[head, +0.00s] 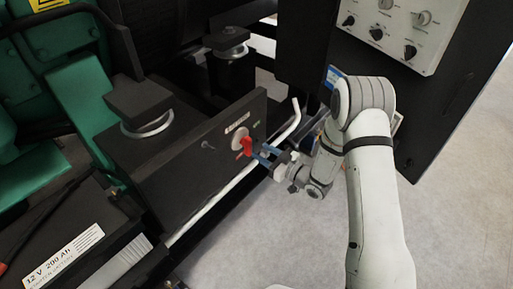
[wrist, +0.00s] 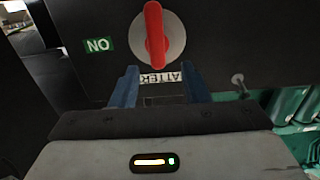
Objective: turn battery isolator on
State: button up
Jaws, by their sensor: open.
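The battery isolator has a red handle (head: 246,147) on a pale round dial, on a dark upright panel (head: 215,145). In the wrist view the red handle (wrist: 154,35) stands nearly upright across the grey dial (wrist: 175,38). A green ON label (wrist: 98,45), upside down, sits left of the dial; the handle does not point at it. My gripper (head: 262,154) is at the panel, close to the handle. In the wrist view my gripper (wrist: 160,80) has its blue fingers apart, just below the handle in the picture, with nothing between them but the partly hidden BATTERY label (wrist: 160,77).
A bent pale bar (head: 290,122) rises right of the panel. A battery (head: 75,250) lies at lower left, beside green machinery (head: 85,100). A control panel with several knobs (head: 400,25) is at upper right. Grey floor (head: 460,220) is open at the right.

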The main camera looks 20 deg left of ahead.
aim_at(251, 144)
jog(key=x, duration=0.6)
jog(key=shift+d, duration=0.1)
jog(key=shift+c, duration=0.3)
